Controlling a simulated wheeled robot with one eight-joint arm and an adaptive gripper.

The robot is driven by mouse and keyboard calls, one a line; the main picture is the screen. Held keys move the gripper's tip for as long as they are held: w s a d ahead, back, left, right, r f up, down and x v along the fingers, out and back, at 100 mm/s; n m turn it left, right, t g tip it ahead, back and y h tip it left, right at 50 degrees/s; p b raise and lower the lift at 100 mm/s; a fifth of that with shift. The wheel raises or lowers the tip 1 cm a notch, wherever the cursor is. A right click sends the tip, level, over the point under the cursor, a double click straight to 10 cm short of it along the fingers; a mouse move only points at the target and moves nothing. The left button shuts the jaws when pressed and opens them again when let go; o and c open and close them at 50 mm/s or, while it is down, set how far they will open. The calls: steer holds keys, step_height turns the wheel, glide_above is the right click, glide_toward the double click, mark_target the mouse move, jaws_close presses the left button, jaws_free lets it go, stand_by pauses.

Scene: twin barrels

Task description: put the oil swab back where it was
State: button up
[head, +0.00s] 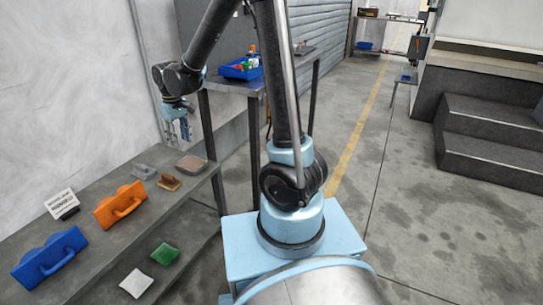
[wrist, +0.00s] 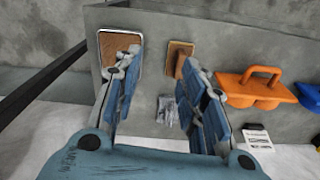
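I cannot tell for sure which thing is the oil swab. A green pad (head: 165,254) and a whitish pad (head: 136,283) lie on the lower shelf in the head view. A small grey crumpled-looking piece (head: 143,171) lies on the bench top, and it also shows between my fingers in the wrist view (wrist: 167,108). A brown block (head: 168,182) and a shallow tray with a brown inside (head: 191,163) lie near the bench's far end. My gripper (head: 180,138) hangs above that end. Its fingers are apart with nothing held between them in the wrist view (wrist: 160,65).
An orange twin-barrel piece with a handle (head: 120,205), a similar blue one (head: 48,257) and a small sign (head: 62,204) stand on the bench (head: 90,262). A wall is behind. A table with a blue bin (head: 240,68) stands beyond. Open floor lies to the right.

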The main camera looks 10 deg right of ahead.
steer(key=s+d+r+m+t, duration=0.1)
steer(key=s+d+r+m, duration=0.2)
steer(key=d, duration=0.7)
steer(key=s+d+r+m, duration=0.1)
steer(key=s+d+r, duration=0.4)
steer(key=d, duration=0.6)
steer(key=s+d+f+m, duration=0.2)
steer(key=s+d+f, duration=0.1)
steer(key=s+d, duration=0.2)
steer(key=s+d+f+m+t, duration=0.1)
steer(key=s+d+f+m, duration=0.1)
steer(key=s+d, duration=0.4)
steer(key=s+f, duration=0.1)
steer(key=s, duration=0.3)
steer(key=shift+f, duration=0.2)
